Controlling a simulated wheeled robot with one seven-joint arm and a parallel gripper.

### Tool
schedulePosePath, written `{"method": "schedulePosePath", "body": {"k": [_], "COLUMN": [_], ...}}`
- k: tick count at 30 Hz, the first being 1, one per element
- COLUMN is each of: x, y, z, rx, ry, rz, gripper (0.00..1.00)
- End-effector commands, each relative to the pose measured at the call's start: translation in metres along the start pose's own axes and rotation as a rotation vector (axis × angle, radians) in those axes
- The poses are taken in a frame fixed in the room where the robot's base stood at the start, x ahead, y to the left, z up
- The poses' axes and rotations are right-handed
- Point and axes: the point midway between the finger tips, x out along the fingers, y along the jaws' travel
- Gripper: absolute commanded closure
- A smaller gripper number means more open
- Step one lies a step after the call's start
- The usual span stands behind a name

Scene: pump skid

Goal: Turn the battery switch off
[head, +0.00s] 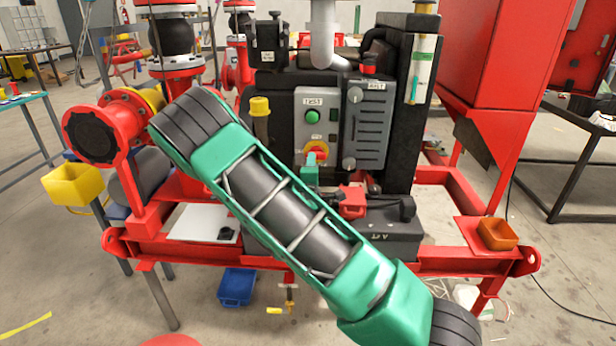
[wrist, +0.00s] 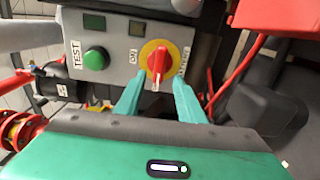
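A rotary switch with a red knob on a round yellow plate (wrist: 158,63) sits on the grey control panel. In the head view the switch (head: 317,148) is on the panel's lower part, partly covered by my gripper. In the wrist view the knob lies nearly upright in the picture, between a label reading "ON" on its left and another, hard to read, on its right. My gripper (wrist: 160,98) is open. Its two teal fingers are apart, just below the knob in the wrist view, with nothing between them. I cannot tell whether they touch the panel.
A green button (wrist: 96,59) marked TEST sits beside the switch. A grey louvred box (head: 370,130) is right of the panel. A black battery (head: 390,240) with a red cover (head: 352,202) stands below. The red skid frame (head: 470,262) runs around them.

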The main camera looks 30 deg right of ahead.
Motion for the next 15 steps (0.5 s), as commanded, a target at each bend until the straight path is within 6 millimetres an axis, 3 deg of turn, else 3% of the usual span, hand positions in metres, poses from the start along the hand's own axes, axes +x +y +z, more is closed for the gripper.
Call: {"method": "schedulePosePath", "body": {"k": [6, 15], "x": [-0.038, -0.058], "y": [-0.001, -0.001], "z": [-0.002, -0.002], "rx": [-0.004, 0.0], "ry": [0.004, 0.002], "rz": [-0.002, -0.001], "gripper": [0.65, 0.65]}}
